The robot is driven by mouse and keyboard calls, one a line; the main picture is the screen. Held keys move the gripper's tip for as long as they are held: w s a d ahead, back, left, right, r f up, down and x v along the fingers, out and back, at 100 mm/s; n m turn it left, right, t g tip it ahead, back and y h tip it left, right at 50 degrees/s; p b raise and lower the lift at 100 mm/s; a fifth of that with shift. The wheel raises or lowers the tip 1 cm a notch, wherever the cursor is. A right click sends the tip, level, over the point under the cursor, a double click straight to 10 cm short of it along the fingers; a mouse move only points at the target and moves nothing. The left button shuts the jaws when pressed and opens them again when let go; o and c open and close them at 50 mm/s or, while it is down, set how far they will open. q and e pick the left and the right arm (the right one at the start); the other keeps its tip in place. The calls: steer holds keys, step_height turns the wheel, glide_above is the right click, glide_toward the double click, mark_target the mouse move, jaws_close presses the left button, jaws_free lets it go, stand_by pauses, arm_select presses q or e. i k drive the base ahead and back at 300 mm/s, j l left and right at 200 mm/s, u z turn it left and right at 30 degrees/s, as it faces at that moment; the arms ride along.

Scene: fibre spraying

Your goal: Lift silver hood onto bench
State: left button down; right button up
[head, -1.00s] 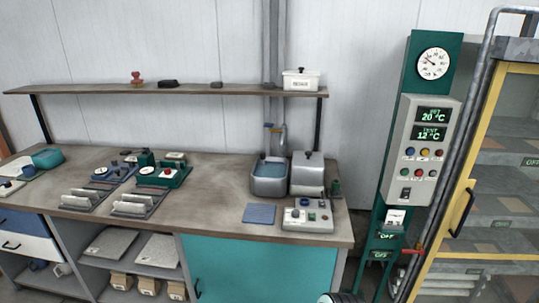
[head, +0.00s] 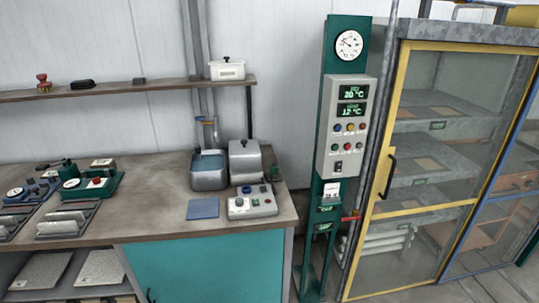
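A silver hood-like box (head: 245,160) with a small dark knob on top stands on the right end of the bench (head: 150,215), at the back. It is just right of a metal basin (head: 209,171) that holds bluish water, and behind a grey control box (head: 251,203). I cannot tell for sure that this box is the silver hood. Neither of my grippers is in view.
A blue flat pad (head: 203,209) lies on the bench in front of the basin. A green post with a control panel (head: 345,125) stands right of the bench. A yellow-framed glass cabinet (head: 390,205) fills the right side. A shelf (head: 130,91) runs above the bench.

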mark_target(245, 156)
steer(key=i+l, duration=0.1)
steer(key=l, duration=0.25)
steer(key=i+l, duration=0.15)
steer(key=l, duration=0.25)
steer(key=i+l, duration=0.1)
steer(key=l, duration=0.25)
steer(key=i+l+u, duration=0.1)
steer(key=l+u, duration=0.55)
steer(key=u, duration=0.2)
steer(key=i+l, duration=0.05)
